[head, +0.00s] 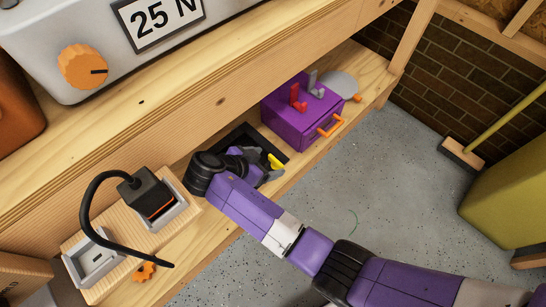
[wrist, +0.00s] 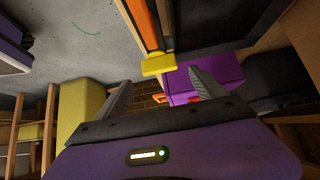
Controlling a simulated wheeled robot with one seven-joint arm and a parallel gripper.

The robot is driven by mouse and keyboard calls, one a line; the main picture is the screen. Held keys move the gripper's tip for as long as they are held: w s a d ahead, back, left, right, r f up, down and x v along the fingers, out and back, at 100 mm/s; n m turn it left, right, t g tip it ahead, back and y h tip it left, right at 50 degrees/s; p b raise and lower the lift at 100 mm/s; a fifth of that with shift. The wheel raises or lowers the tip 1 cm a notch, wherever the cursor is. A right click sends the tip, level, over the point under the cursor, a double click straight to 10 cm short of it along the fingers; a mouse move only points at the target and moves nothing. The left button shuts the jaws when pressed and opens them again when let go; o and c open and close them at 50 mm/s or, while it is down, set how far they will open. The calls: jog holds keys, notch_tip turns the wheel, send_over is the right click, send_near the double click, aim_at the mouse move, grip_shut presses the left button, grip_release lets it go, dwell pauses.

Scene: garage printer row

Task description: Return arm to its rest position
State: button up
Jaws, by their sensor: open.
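My purple arm reaches in from the lower right in the head view. My gripper (head: 262,168) is over the black tray (head: 246,128) on the lower wooden shelf. In the wrist view my gripper (wrist: 163,88) is open, with its two grey fingers spread and nothing held between them. A yellow-ended thing (head: 276,162) shows beside the fingers. In the wrist view its yellow end (wrist: 158,65) and orange strip (wrist: 143,22) lie beyond the fingertips. My gripper hides much of the tray.
A purple box (head: 287,120) with an orange handle stands right of the tray. A black plug (head: 150,196) with a looping cable sits in a wooden block at left. The upper shelf (head: 213,80) overhangs. A yellow-green bin (head: 510,200) stands at right; the grey floor (head: 400,170) is open.

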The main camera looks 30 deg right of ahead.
jog(key=shift+v, duration=1.05)
